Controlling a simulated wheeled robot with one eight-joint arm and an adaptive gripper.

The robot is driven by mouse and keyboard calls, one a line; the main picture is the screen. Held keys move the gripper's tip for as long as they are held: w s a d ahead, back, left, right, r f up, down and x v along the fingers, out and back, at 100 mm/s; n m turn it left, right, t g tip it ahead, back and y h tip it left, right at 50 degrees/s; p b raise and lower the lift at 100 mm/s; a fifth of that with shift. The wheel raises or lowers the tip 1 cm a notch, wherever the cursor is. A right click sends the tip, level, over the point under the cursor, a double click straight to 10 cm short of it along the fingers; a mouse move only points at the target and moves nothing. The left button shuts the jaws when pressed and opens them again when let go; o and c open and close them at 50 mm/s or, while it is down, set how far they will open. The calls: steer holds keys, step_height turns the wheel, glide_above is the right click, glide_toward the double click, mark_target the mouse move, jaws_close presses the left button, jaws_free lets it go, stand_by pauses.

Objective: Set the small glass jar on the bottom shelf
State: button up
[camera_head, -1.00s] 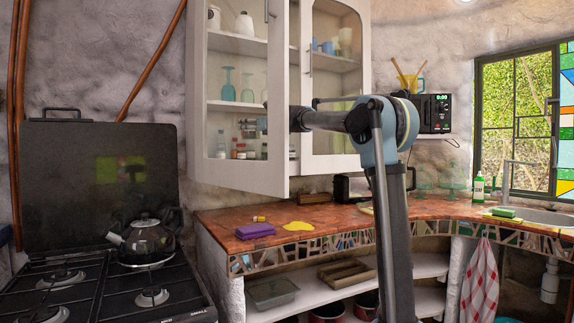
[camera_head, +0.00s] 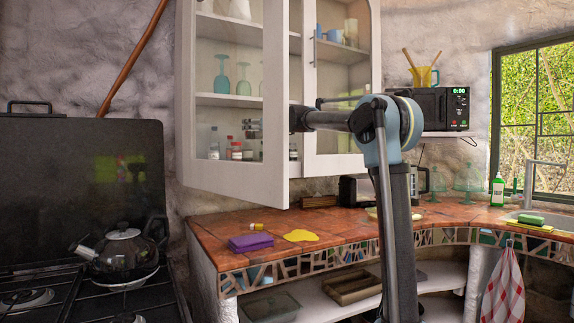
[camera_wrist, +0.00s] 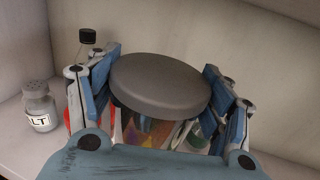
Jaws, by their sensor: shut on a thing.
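My gripper (camera_head: 252,127) is inside the wall cabinet, seen through the glass of its left door, between the middle shelf (camera_head: 235,101) and the bottom shelf. In the wrist view the small glass jar (camera_wrist: 160,85) has a wide grey lid and clear glass below it. The blue-padded fingers of my gripper are shut on both sides of it. Its base is hidden, so I cannot tell whether it touches the shelf. The bottom shelf (camera_wrist: 20,158) shows as a pale surface in the wrist view.
A salt shaker (camera_wrist: 39,108) stands left of my gripper, and a black-capped bottle (camera_wrist: 87,37) stands behind it. Other small bottles (camera_head: 234,150) stand on the bottom shelf. The left cabinet door (camera_head: 240,183) stands open beside my arm. Shelf room shows at the wrist view's right.

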steer(key=shift+w+f, duration=0.2)
steer(key=shift+f, duration=0.1)
step_height(320, 180, down, 5)
steer(key=shift+w+r, duration=0.1)
steer(key=shift+f, duration=2.3)
steer(key=o, duration=1.1)
